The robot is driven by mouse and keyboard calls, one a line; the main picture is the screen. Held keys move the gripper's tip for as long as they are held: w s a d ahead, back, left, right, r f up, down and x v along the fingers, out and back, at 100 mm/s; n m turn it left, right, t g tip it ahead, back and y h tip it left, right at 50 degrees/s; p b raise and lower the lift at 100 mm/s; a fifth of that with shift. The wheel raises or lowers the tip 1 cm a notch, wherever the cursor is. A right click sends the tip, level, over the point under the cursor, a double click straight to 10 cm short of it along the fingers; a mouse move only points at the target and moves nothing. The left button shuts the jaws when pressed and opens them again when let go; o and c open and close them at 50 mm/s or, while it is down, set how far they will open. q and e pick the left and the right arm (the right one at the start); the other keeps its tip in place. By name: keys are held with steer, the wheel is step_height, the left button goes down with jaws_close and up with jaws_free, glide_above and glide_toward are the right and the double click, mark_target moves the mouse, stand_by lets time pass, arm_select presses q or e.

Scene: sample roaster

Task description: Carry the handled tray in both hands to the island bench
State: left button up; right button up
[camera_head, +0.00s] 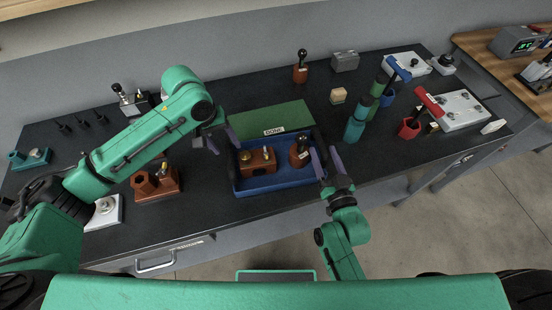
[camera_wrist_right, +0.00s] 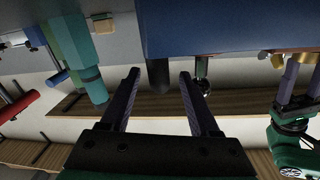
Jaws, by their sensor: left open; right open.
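The blue tray (camera_head: 280,184) rests on the dark bench. It holds a brown block with brass-coloured fittings (camera_head: 257,160) and a brown piece with a black knob (camera_head: 299,153). My left gripper (camera_head: 216,139) is open at the tray's left end. My right gripper (camera_head: 327,163) is open at the right end. In the right wrist view, the right gripper's fingers (camera_wrist_right: 160,88) are apart, with a dark round bar (camera_wrist_right: 158,75) between them, perhaps a tray handle. The tray's blue wall (camera_wrist_right: 225,28) is above. Contact is unclear, and the left handle cannot be made out.
A green panel with a label (camera_head: 270,120) lies behind the tray. A brown block (camera_head: 157,184) stands to the left. A teal cylinder (camera_head: 355,128) and a red-handled device (camera_head: 428,103) stand to the right. A wooden-topped surface (camera_head: 485,42) is at the far right, beyond floor.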

arm_select(q)
steer(key=shift+w+d+f, duration=0.15)
steer(key=shift+f, duration=0.8)
arm_select(e)
steer(key=shift+x, duration=1)
arm_select(q)
steer(key=shift+r, duration=0.1)
arm_select(e)
steer(key=shift+s, duration=0.15)
arm_select(q)
jaws_close()
arm_select(e)
jaws_close()
